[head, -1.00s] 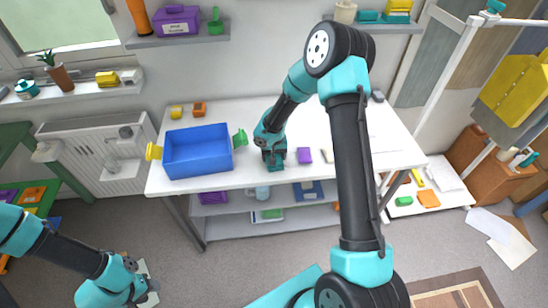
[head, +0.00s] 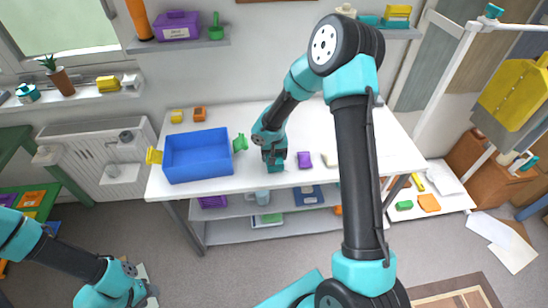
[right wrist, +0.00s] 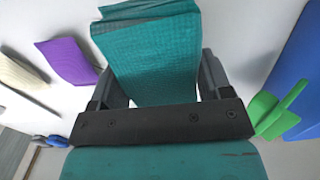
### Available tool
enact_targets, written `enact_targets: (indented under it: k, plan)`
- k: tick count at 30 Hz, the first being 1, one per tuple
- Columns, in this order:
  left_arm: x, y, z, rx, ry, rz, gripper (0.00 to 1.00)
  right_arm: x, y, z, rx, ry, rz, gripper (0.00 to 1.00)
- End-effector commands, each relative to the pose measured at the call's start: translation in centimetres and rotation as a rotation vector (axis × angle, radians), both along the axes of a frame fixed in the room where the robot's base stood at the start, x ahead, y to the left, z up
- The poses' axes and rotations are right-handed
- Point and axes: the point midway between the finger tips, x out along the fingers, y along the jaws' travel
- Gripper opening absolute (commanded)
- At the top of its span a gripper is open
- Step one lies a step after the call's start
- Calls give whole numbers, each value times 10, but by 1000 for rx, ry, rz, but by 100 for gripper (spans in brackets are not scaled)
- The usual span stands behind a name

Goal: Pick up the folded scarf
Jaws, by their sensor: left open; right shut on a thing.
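The folded scarf (right wrist: 155,60) is teal with a ribbed weave and shows layered folds at its top edge in the right wrist view. It sits between the two dark fingers of my right gripper (right wrist: 160,85), which is shut on it. In the head view the right gripper (head: 274,158) is at the white table, right of the blue bin, with the scarf (head: 275,166) small and partly hidden below it. I cannot tell whether the scarf touches the tabletop. My left gripper (head: 146,290) is open, low at the bottom left, away from the table.
A blue bin (head: 198,156) stands left of the right gripper, with a green thing (head: 240,143) beside it. A purple folded thing (head: 304,159) and a pale one (head: 329,160) lie just right. Yellow (head: 177,116) and orange (head: 199,114) blocks lie behind the bin. The tabletop behind is mostly clear.

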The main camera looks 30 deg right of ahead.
Motion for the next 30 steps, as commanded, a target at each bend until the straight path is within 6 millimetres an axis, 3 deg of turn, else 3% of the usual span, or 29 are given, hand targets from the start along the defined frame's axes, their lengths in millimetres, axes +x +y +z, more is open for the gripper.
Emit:
enact_targets:
  k: [18,24,30]
  plan:
    - [0,0,0,0,0,0,43,-102,62,10,1,2,4,47]
    - [0,0,0,0,0,0,43,-121,74,12,1,2,3,47]
    - [0,0,0,0,0,0,43,-129,79,13,1,1,2,47]
